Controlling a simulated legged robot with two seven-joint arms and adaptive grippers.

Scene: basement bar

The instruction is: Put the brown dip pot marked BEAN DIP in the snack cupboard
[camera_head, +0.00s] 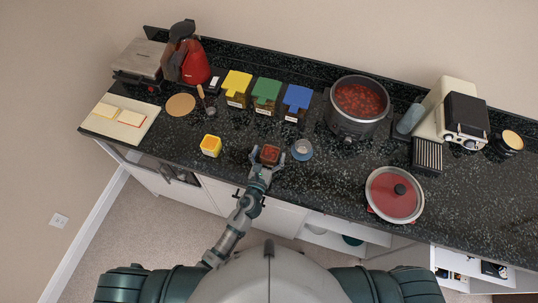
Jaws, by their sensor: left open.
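A small square pot with brown-red contents (269,154) stands near the front edge of the dark counter. Its marking is too small to read. My left gripper (265,162) is open at the near side of this pot, with its fingers reaching towards the pot's sides; I cannot tell whether they touch it. A yellow pot (211,145) stands to the left. White cupboards (278,215) sit below the counter, with open compartments at the middle right (343,228) and lower right (470,268). I cannot tell which is the snack cupboard. My right gripper is out of view.
Yellow, green and blue boxes (266,92) stand behind.

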